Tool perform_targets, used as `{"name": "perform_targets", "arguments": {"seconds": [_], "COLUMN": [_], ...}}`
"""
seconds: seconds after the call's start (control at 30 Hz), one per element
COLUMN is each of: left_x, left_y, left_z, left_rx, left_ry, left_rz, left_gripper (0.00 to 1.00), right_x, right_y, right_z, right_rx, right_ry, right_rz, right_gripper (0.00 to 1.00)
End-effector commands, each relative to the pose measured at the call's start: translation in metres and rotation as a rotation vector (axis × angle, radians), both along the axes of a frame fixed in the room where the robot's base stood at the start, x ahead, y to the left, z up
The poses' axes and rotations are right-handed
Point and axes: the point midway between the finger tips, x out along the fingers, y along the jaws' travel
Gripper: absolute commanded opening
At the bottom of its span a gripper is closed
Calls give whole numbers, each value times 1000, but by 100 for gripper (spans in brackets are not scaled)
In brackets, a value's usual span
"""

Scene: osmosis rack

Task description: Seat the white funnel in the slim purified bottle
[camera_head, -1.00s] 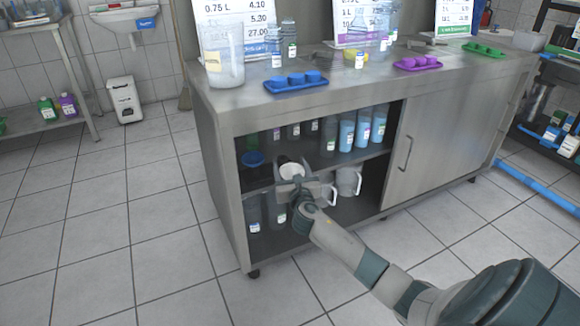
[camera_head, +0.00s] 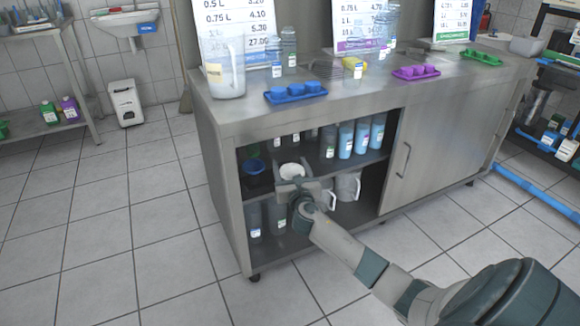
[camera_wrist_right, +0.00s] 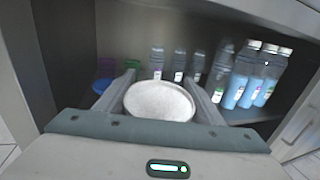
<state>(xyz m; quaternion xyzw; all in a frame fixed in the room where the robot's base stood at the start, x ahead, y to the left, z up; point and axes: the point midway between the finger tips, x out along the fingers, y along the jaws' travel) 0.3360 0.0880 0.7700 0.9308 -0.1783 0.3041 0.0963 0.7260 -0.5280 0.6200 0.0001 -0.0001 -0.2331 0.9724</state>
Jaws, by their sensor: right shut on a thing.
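My right gripper (camera_head: 292,181) reaches into the open left bay of the steel cabinet, at shelf height. It is shut on the white funnel (camera_head: 291,169), whose round white mouth (camera_wrist_right: 159,101) faces up between the fingers in the right wrist view. The funnel's lower part is hidden by the gripper. Slim clear bottles (camera_head: 289,46) with small labels stand on the counter; another has a blue label (camera_head: 277,70). I cannot tell which bottle is the purified one. My left gripper is not in view.
Jugs (camera_head: 348,186) stand below. The counter holds a large jug (camera_head: 222,65), a blue tray (camera_head: 296,95) and a purple tray (camera_head: 416,73).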

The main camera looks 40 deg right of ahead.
Motion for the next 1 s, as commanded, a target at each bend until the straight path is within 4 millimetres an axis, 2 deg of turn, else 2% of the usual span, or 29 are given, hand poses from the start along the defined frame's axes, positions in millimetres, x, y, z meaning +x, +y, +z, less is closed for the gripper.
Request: {"name": "perform_targets", "arguments": {"seconds": [0.3, 0.73, 0.87, 1.0], "left_x": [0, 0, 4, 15], "left_y": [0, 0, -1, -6], "left_z": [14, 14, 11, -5], "left_rx": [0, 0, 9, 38], "left_ry": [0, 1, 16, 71], "left_rz": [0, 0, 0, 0], "left_gripper": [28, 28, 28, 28], "right_x": [0, 0, -2, -8], "right_y": [0, 0, 5, 21], "right_z": [13, 13, 15, 23], "right_rx": [-1, 0, 0, 1], "right_ry": [0, 0, 1, 0], "right_rz": [0, 0, 7, 30], "right_gripper": [34, 34, 34, 34]}}
